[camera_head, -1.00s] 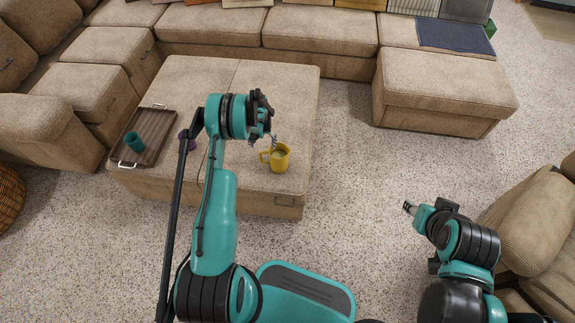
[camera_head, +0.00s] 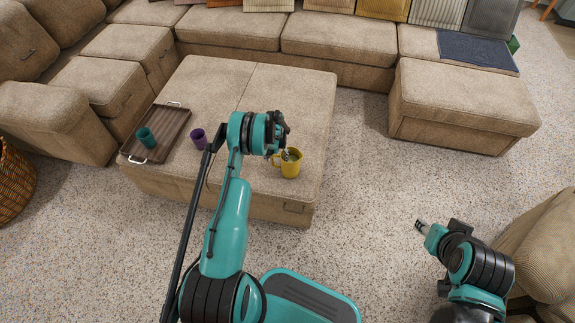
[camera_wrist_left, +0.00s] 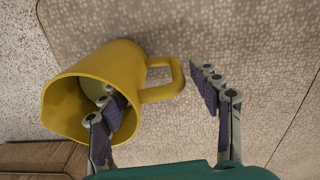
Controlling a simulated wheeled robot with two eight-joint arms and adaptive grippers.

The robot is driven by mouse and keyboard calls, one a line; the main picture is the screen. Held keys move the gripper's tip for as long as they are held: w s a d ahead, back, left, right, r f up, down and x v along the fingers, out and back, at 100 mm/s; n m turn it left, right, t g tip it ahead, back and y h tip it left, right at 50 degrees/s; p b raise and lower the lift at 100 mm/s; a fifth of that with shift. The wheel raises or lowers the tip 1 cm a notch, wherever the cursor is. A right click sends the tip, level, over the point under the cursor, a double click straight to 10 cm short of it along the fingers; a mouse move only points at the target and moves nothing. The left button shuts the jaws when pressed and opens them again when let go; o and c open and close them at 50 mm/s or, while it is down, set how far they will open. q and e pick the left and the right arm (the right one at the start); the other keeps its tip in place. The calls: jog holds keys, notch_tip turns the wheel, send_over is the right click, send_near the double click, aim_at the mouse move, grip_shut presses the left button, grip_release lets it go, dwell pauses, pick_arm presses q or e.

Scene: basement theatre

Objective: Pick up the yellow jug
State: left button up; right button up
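The yellow jug (camera_head: 292,165) stands upright near the front right of the ottoman; it also fills the left of the left wrist view (camera_wrist_left: 125,70), its mouth facing the camera and its handle to the right. My left gripper (camera_head: 284,154) is at the jug's rim. In the left wrist view its fingers (camera_wrist_left: 157,90) are spread: one reaches inside the mouth, the other is outside past the handle. The wall and handle lie between them, with a visible gap. My right gripper (camera_head: 422,227) is low at the right, far from the jug; its finger opening is too small to judge.
The beige ottoman (camera_head: 210,85) carries a brown tray (camera_head: 172,132) with a teal cup (camera_head: 146,137), and a purple cup (camera_head: 198,139) beside the tray. A sectional sofa (camera_head: 235,28) runs behind. Carpet (camera_head: 365,200) is clear right of the ottoman.

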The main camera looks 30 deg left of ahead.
pick_arm(q)
grip_shut()
jog(key=shift+r, duration=0.15)
